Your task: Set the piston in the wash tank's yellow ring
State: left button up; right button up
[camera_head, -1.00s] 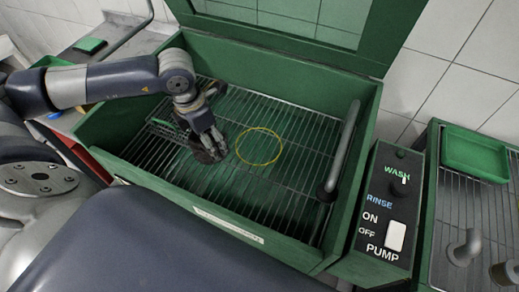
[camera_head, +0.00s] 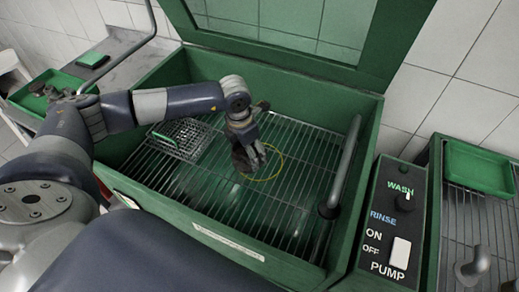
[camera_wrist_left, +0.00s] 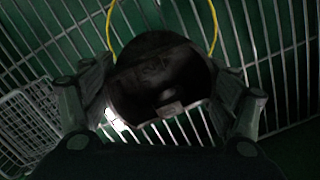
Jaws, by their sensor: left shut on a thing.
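The dark piston (camera_head: 243,160) is held in my left gripper (camera_head: 256,155), inside the green wash tank (camera_head: 190,205). The yellow ring (camera_head: 268,179) lies on the tank's wire grate, partly hidden behind the gripper and piston. In the left wrist view the piston (camera_wrist_left: 160,75) sits between the two fingers (camera_wrist_left: 158,105), its dark hollow side facing the camera. The yellow ring (camera_wrist_left: 110,22) shows beyond it on both sides, with its near part hidden. I cannot tell the piston's height above the grate. My right gripper is not in view.
A small wire basket (camera_head: 181,139) sits at the tank's left; it also shows in the left wrist view (camera_wrist_left: 28,125). A grey pipe (camera_head: 343,165) stands along the right side. The control box (camera_head: 388,225) is right of the tank. The raised lid (camera_head: 285,40) is behind.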

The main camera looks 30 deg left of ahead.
pick_arm(q)
jog(key=w, duration=0.1)
jog(key=w+d, duration=0.1)
jog(key=w, duration=0.1)
jog(key=shift+d+f, duration=0.15)
jog(key=shift+d, duration=0.05)
jog(key=shift+w+d+p, duration=0.3)
jog(key=shift+w+p, duration=0.05)
jog(key=shift+w, duration=0.15)
notch_tip(320, 180, down, 3)
jog(key=shift+s+r+p, duration=0.1)
jog(key=shift+s+p, duration=0.05)
jog(key=shift+p, duration=0.3)
jog(key=shift+a+f, duration=0.1)
jog(key=shift+f, duration=0.35)
jog(key=shift+f, duration=0.1)
jog(key=o, duration=1.4)
